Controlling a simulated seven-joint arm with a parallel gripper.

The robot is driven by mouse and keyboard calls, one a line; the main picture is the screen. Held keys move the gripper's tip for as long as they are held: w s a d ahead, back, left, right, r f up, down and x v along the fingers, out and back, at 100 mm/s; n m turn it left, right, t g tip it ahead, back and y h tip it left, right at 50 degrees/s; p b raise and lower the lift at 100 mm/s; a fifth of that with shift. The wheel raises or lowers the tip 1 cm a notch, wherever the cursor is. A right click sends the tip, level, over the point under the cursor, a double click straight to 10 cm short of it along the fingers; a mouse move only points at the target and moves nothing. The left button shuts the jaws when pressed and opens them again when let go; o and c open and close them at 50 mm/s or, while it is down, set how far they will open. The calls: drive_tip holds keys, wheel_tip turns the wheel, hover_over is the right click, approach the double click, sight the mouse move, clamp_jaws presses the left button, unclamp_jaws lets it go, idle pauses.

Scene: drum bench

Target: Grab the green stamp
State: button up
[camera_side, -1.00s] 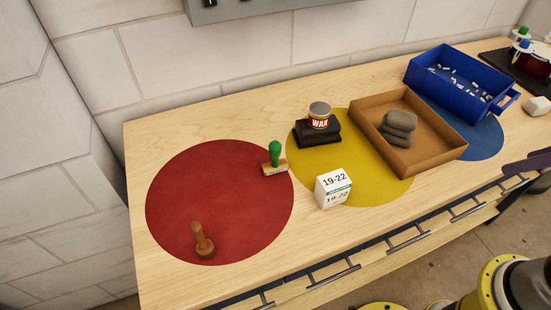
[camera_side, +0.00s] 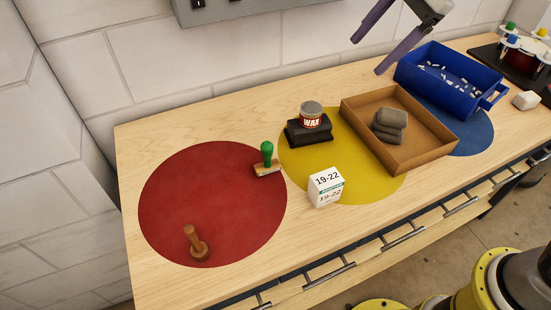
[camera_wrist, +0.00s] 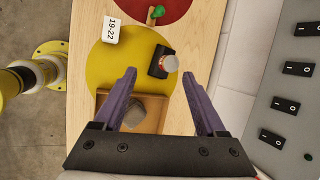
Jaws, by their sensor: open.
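The green stamp (camera_side: 267,153) has a green knob handle and a wooden base. It stands upright at the right edge of the red circle (camera_side: 200,215) in the side view. My gripper (camera_side: 366,56) is at the upper right of the side view, above the back of the bench and well to the right of the stamp. In the wrist view my gripper (camera_wrist: 162,72) has its purple fingers wide apart with nothing between them.
A wax tin (camera_side: 311,114) on a black block, a 19-22 box (camera_side: 326,188) and a cardboard tray (camera_side: 437,143) with grey stones are on or near the yellow circle. A blue bin (camera_side: 412,81) stands farther right. A brown wooden stamp (camera_side: 196,243) stands on the red circle.

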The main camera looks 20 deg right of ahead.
drive_tip(key=w+a+f+m+g, duration=0.1)
drive_tip(key=w+a+f+g, duration=0.1)
drive_tip(key=w+a+f, duration=0.55)
drive_tip(key=g, duration=0.2)
approach(267, 159)
drive_tip(key=f, duration=0.4)
drive_tip(key=shift+w+a+f, duration=0.35)
drive_tip(key=shift+a+f, duration=0.05)
drive_tip(key=shift+x, duration=3.3)
drive_tip(key=shift+w, duration=0.1)
clamp_jaws()
